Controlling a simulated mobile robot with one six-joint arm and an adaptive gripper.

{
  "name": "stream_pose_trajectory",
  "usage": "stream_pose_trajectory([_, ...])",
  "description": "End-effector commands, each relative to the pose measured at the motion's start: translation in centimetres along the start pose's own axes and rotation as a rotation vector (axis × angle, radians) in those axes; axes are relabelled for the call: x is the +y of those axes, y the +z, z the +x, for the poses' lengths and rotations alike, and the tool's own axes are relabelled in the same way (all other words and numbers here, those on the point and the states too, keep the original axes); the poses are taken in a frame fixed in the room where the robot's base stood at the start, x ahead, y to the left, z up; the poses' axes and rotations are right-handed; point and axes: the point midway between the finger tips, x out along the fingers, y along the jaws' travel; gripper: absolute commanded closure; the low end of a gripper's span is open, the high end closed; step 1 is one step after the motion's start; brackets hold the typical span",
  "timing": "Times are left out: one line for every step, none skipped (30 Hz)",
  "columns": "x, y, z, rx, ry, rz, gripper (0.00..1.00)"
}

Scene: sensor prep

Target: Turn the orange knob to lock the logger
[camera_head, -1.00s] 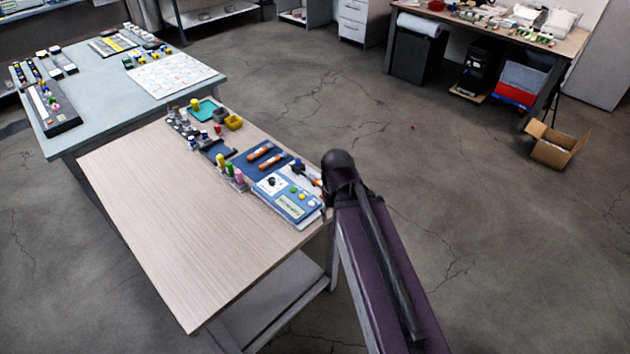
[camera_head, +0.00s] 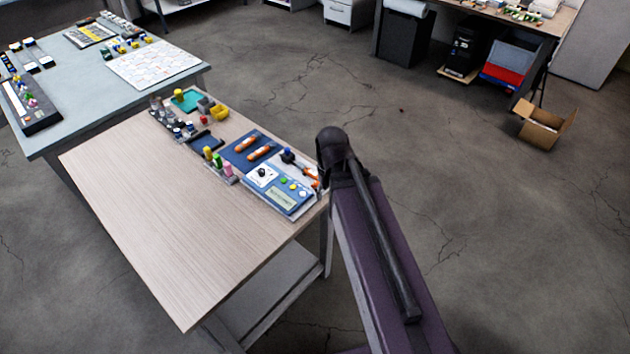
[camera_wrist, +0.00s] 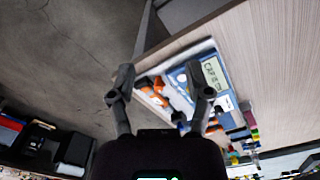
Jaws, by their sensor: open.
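The logger looks to be the blue and white device (camera_head: 278,191) with a small display, at the near right corner of the wooden table. In the wrist view the device (camera_wrist: 215,75) shows its display beyond my right finger. An orange part (camera_head: 312,182), perhaps the knob, lies by its right edge and is partly hidden by my arm in the head view. Orange parts (camera_wrist: 157,84) also show between my fingers in the wrist view; which one is the knob, I cannot tell. My gripper (camera_wrist: 160,92) is open and empty, above the table's edge and apart from the device.
A blue mat (camera_head: 236,156) with orange-handled tools lies behind the device. Small coloured bottles (camera_head: 217,160) stand to its left. A teal tray (camera_head: 184,101) and a yellow bin (camera_head: 220,113) are farther back. The wooden table's left part (camera_head: 160,220) is clear. A cardboard box (camera_head: 541,128) stands on the floor.

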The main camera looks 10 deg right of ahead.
Motion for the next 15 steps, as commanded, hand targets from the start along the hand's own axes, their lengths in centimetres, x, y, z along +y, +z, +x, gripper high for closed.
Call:
stream_pose_trajectory([0.2, -1.0, -0.2, -0.001, -0.001, -0.034, 0.35])
stream_pose_trajectory([0.2, -1.5, -0.3, -0.001, -0.001, -0.062, 0.35])
stream_pose_trajectory([0.3, -2.2, -0.4, -0.002, -0.002, -0.102, 0.35])
stream_pose_trajectory([0.3, -2.7, -0.5, -0.003, -0.003, -0.136, 0.35])
stream_pose_trajectory([0.4, -3.3, -0.6, -0.004, -0.003, -0.172, 0.35])
stream_pose_trajectory([0.4, -4.2, -0.7, -0.005, -0.004, -0.225, 0.35])
stream_pose_trajectory([0.5, -4.8, -0.8, -0.005, -0.005, -0.266, 0.35])
stream_pose_trajectory([0.5, -5.5, -0.9, -0.006, -0.006, -0.308, 0.35])
stream_pose_trajectory([0.6, -6.4, -1.1, -0.007, -0.007, -0.366, 0.35])
stream_pose_trajectory([0.6, -7.1, -1.2, -0.008, -0.008, -0.412, 0.35])
stream_pose_trajectory([0.7, -7.8, -1.3, -0.008, -0.009, -0.457, 0.35])
stream_pose_trajectory([0.8, -8.7, -1.4, -0.009, -0.011, -0.518, 0.35])
stream_pose_trajectory([0.8, -9.4, -1.6, -0.010, -0.012, -0.563, 0.35])
stream_pose_trajectory([0.8, -10.0, -1.6, -0.010, -0.013, -0.608, 0.35])
stream_pose_trajectory([0.9, -10.9, -1.8, -0.011, -0.015, -0.665, 0.35])
